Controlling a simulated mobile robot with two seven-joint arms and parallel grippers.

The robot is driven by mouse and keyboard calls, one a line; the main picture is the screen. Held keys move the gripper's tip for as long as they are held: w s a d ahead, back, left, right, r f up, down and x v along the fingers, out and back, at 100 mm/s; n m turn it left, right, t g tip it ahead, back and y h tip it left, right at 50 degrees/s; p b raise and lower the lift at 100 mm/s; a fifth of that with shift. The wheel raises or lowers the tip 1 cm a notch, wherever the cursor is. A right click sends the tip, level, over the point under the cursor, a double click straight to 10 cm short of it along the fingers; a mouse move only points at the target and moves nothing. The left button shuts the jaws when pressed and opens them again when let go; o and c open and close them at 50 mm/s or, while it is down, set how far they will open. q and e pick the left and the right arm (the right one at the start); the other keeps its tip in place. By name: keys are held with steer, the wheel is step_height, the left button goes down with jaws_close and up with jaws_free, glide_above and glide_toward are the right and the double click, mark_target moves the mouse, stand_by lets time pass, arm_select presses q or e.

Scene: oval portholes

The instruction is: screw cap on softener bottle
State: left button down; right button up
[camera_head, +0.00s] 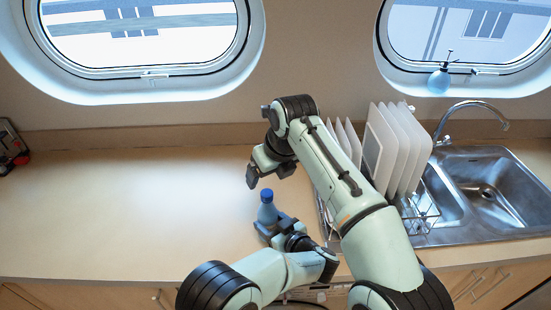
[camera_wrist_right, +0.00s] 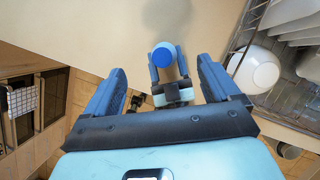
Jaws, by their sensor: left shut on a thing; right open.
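The softener bottle (camera_head: 267,213) is blue and stands upright near the counter's front, left of the dish rack. A darker blue cap (camera_head: 266,195) sits on its top; I cannot tell how tight it is. In the right wrist view the cap (camera_wrist_right: 164,54) shows from above as a round blue disc. My left gripper (camera_head: 270,228) is shut on the bottle's lower part, with its fingers (camera_wrist_right: 168,66) on either side. My right gripper (camera_head: 266,176) is open and empty, above the cap. In its wrist view, its two fingers stand wide apart on either side of the cap.
A dish rack (camera_head: 421,213) with several white plates (camera_head: 381,148) stands right of the bottle, close to my right arm. Beyond it is a steel sink (camera_head: 500,190) with a faucet. A spray bottle (camera_head: 438,80) stands by the right porthole.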

steer(key=v, duration=0.9)
steer(key=shift+r, duration=0.2)
arm_select(q)
steer(key=shift+c, duration=0.8)
jaws_free()
steer(key=b+v, duration=0.1)
steer(key=v, duration=1.2)
steer(key=shift+s+r, duration=0.2)
arm_select(e)
steer(key=shift+s+f, duration=0.25)
steer(key=shift+f, duration=0.9)
